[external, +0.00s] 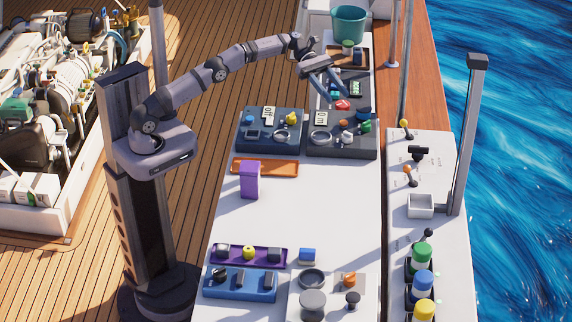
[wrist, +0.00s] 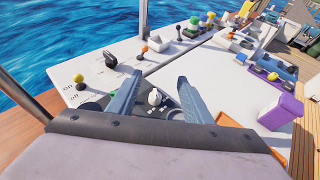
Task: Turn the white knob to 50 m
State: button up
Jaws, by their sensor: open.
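The white knob (wrist: 155,97) shows in the wrist view on a dark panel, framed between my two fingers. In the external view a small pale knob (external: 347,138) sits on the dark panel (external: 328,152), near orange and green knobs; it appears to be the same one. My gripper (external: 335,97) is open and empty above the back part of the panels, with its fingers pointing down toward them. In the wrist view the gripper (wrist: 162,98) has its fingers spread on both sides of the knob, apart from it. The knob's scale markings are too small to read.
A blue panel (external: 270,138) with a yellow knob stands left of the dark panel. A teal bucket (external: 348,24) stands at the back. A purple block (external: 250,180) stands on the white table. The table middle (external: 310,205) is clear. A grey post (external: 470,130) rises at right.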

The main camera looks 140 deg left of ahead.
jog(key=w+a+r+m+g+y+p, duration=0.15)
jog(key=w+m+y, duration=0.3)
jog(key=w, duration=0.45)
jog(key=w+a+r+m+g+y+p, duration=0.1)
jog(key=w+r+m+y+p, duration=0.15)
jog(key=w+y, duration=0.45)
jog(key=s+d+f+m+g+y+p, duration=0.35)
jog(key=s+d+m+g, duration=0.45)
jog(key=d+m+g, duration=0.3)
jog(key=t, duration=0.1)
send_near(346, 136)
jog(key=a, duration=0.1)
jog(key=shift+p+x, duration=0.35)
jog(key=shift+x, duration=0.5)
jog(key=shift+p+x, duration=0.7)
jog(key=shift+x, duration=2.4)
jog(key=shift+d+f, duration=0.1)
jog(key=shift+c, duration=0.6)
